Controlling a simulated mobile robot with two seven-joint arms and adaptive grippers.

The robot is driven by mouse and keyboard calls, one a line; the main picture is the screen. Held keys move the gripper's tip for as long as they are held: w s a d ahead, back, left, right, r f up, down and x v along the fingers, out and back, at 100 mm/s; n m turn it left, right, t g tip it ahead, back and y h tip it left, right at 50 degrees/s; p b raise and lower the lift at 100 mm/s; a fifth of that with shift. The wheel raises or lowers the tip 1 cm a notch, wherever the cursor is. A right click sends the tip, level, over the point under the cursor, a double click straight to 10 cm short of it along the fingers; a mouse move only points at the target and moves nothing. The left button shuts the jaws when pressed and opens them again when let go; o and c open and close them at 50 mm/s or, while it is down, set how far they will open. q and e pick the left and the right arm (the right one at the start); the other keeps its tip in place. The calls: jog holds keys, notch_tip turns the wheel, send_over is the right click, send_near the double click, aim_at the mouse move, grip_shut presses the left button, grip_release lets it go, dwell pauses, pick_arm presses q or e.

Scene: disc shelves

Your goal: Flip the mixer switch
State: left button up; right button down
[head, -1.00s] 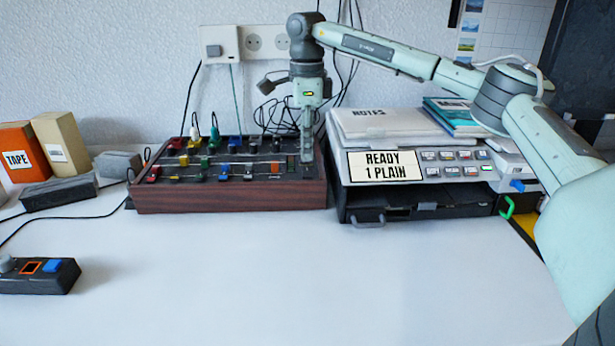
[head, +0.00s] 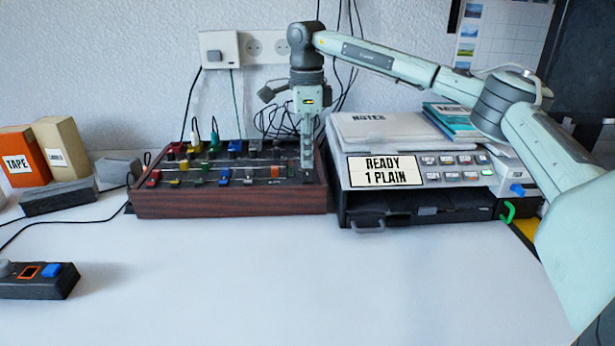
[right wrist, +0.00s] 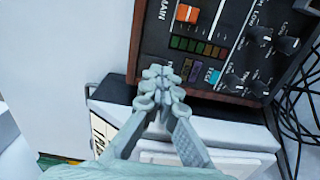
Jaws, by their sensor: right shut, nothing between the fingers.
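The mixer (head: 230,203) is a wood-sided box with rows of coloured faders and knobs, standing at the back of the desk. My right gripper (head: 307,165) points down at the mixer's right end, its fingers closed and empty. In the right wrist view the mixer panel (right wrist: 222,62) shows an orange fader, a row of dim meter blocks, a teal button and dark knobs. The closed fingertips (right wrist: 160,75) overlap the panel's corner near the small coloured buttons. Whether they touch it I cannot tell, and they hide what lies beneath. My left gripper is out of view.
A printer (head: 455,172) with papers on top stands close against the mixer's right side. A tape box (head: 22,158) and grey blocks are at the left. A small control box (head: 38,280) sits at front left. The desk's front middle is clear.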

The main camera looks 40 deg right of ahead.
aim_at(307, 174)
jog(key=shift+f+b, duration=0.45)
jog(key=shift+f, duration=0.65)
dwell(0.9)
jog(key=shift+r, duration=0.1)
notch_tip(307, 174, up, 5)
jog(key=p, duration=0.4)
jog(key=shift+f, duration=0.2)
jog(key=shift+r, duration=1.15)
